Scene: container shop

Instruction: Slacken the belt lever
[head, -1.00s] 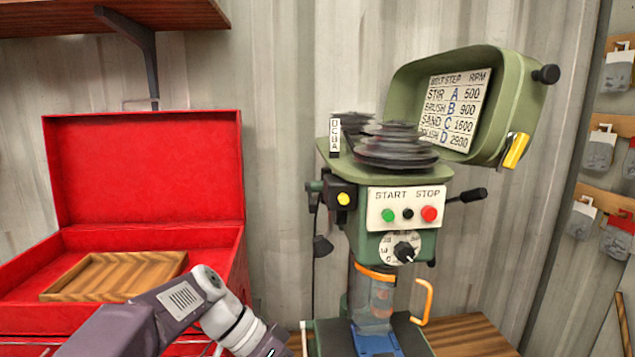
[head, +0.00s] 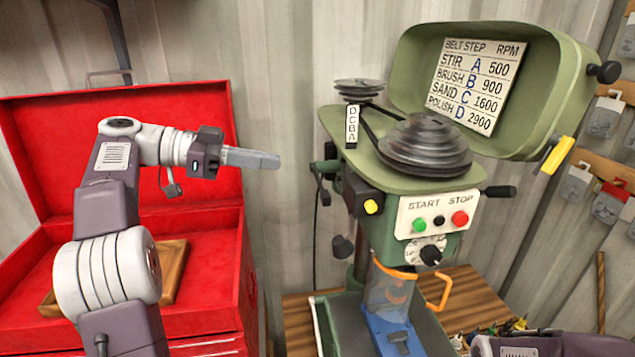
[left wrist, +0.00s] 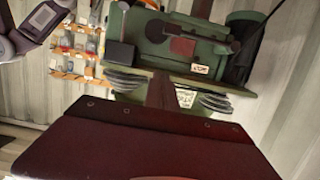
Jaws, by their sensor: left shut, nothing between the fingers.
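The green drill press (head: 445,183) stands at the centre right with its lid open and its stepped pulleys (head: 425,145) and black belt (head: 372,125) exposed. A short black-ended lever (head: 326,166) sticks out at its left side, and a black handle (head: 500,191) at its right; I cannot tell for sure which is the belt lever. My left gripper (head: 272,161) is shut and empty, pointing right, a little left of the left-side lever and apart from it. In the left wrist view the machine's pulleys (left wrist: 215,102) show beyond a dark maroon surface. My right gripper is out of view.
An open red toolbox (head: 215,270) with a wooden tray (head: 172,272) stands behind my left arm. The raised lid (head: 535,95) fills the upper right. A pegboard with hanging packets (head: 605,118) is at far right. A wooden bench (head: 300,325) lies under the machine.

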